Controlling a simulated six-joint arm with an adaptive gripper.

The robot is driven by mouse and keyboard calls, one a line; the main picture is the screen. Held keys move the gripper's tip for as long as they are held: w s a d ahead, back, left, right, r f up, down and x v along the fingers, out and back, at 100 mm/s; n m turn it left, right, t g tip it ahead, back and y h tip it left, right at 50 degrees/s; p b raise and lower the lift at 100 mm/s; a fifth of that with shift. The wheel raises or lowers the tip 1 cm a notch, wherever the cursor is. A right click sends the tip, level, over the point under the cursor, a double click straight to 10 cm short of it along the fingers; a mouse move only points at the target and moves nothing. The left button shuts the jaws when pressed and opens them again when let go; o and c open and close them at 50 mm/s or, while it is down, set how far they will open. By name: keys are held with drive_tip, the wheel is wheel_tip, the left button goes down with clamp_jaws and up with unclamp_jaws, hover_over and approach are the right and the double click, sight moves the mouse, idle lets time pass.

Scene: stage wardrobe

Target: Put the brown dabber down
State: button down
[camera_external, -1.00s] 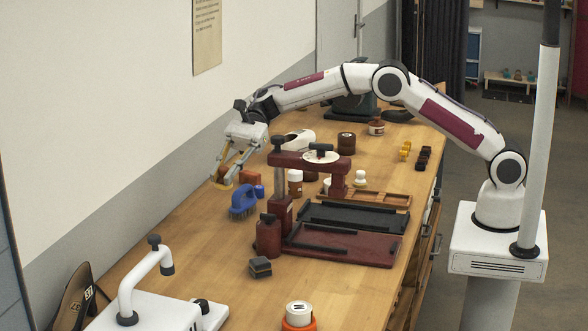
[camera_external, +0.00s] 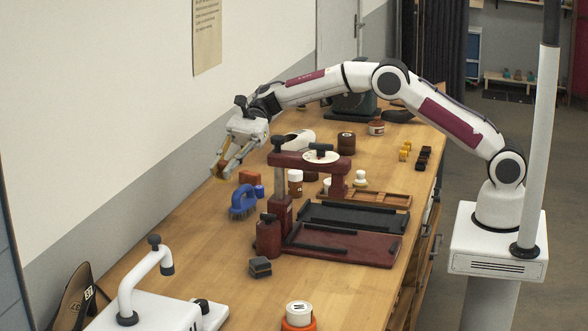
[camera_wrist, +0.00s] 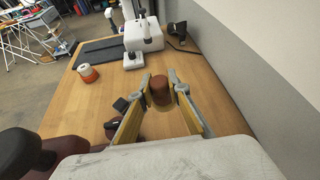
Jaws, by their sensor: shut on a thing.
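The brown dabber (camera_wrist: 159,90) is between the two fingertips of my gripper (camera_wrist: 161,96) in the wrist view. It has a reddish-brown rounded body with a paler tan part below. My gripper is shut on it. In the external view my gripper (camera_external: 220,168) is over the left, wall-side edge of the wooden bench (camera_external: 190,235), tilted down to the left. The dabber shows there only as a small brownish patch at the fingertips. It appears held above the bench; the exact gap is hard to tell.
A blue-handled brush (camera_external: 243,200) and an orange-brown block (camera_external: 250,177) stand just right of my gripper. A dark red press (camera_external: 283,215) and trays (camera_external: 345,247) fill the bench middle. A small dark block (camera_external: 260,267) lies in front. The wall-side bench strip is mostly clear.

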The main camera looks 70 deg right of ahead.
drive_tip(key=w+d+m+t+h, duration=0.1)
drive_tip(key=w+d+m+t, duration=0.2)
drive_tip(key=d, duration=0.7)
drive_tip(key=w+d+m+t+h, duration=0.2)
drive_tip(key=w+d, duration=0.2)
drive_tip(key=d, duration=0.5)
drive_tip(key=w+d+m+t+h, duration=0.1)
drive_tip(key=w+d+m+t, duration=0.2)
drive_tip(key=d, duration=0.7)
drive_tip(key=d+f+m+t+h, duration=0.2)
drive_tip(key=d+f+m+h, duration=0.1)
drive_tip(key=d, duration=0.7)
drive_tip(key=d+f+m+t+h, duration=0.1)
drive_tip(key=d+f+m+h, duration=0.3)
drive_tip(key=d, duration=0.5)
drive_tip(key=shift+w+d+f+m+t, duration=0.3)
drive_tip(key=shift+d+f+m+t, duration=0.05)
drive_tip(key=shift+f+m+t, duration=0.05)
drive_tip(key=shift+f, duration=3.1)
drive_tip(key=shift+f, duration=1.9)
drive_tip(key=shift+f, duration=0.1)
